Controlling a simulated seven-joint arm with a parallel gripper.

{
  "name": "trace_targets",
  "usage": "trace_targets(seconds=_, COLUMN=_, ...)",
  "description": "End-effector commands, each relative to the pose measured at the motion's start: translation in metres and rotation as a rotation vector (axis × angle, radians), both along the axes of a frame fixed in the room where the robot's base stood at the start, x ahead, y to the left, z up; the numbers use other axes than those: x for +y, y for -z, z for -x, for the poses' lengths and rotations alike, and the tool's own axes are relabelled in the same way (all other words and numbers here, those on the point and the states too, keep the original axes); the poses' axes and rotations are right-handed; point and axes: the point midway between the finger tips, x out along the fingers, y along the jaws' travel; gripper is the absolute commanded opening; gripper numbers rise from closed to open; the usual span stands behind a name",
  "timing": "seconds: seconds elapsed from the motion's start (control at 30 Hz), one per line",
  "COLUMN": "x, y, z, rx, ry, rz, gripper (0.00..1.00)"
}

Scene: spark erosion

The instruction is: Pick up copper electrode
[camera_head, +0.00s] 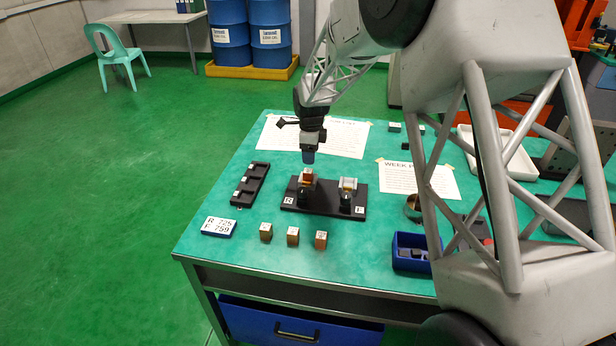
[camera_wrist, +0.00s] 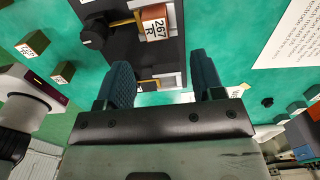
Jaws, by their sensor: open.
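A copper-coloured block (camera_head: 308,175) sits in the left station, marked R, of a black fixture plate (camera_head: 328,206). In the wrist view the copper block (camera_wrist: 154,14) shows a white label, partly readable as R and 26, near the top edge. Several small brown blocks with pale labelled tops, including one at the right (camera_head: 320,240), stand in front of the plate. Which block is the named electrode is not certain. My gripper (camera_head: 308,157) points down just above the R station. In the wrist view my gripper (camera_wrist: 163,84) has its fingers apart with nothing between them.
The F station (camera_head: 347,190) stands to the right on the plate. A blue bin (camera_head: 410,252) and a round tin (camera_head: 413,207) stand right. Green table is bare around the brown blocks.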

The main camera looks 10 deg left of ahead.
Motion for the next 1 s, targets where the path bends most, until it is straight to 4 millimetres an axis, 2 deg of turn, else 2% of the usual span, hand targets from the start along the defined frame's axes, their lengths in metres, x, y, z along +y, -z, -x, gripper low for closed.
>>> trace_targets(seconds=0.17, x=0.0, y=0.005, z=0.0, rx=0.001, ry=-0.001, rz=0.0, gripper=0.62)
trace_targets(seconds=0.43, x=0.0, y=0.024, z=0.0, rx=0.0, ry=-0.001, rz=0.0, gripper=0.62)
trace_targets(seconds=0.83, x=0.0, y=0.027, z=0.001, rx=0.0, ry=-0.001, rz=0.0, gripper=0.62)
trace_targets(seconds=1.0, x=0.001, y=0.037, z=0.002, rx=0.002, ry=-0.001, rz=0.001, gripper=0.62)
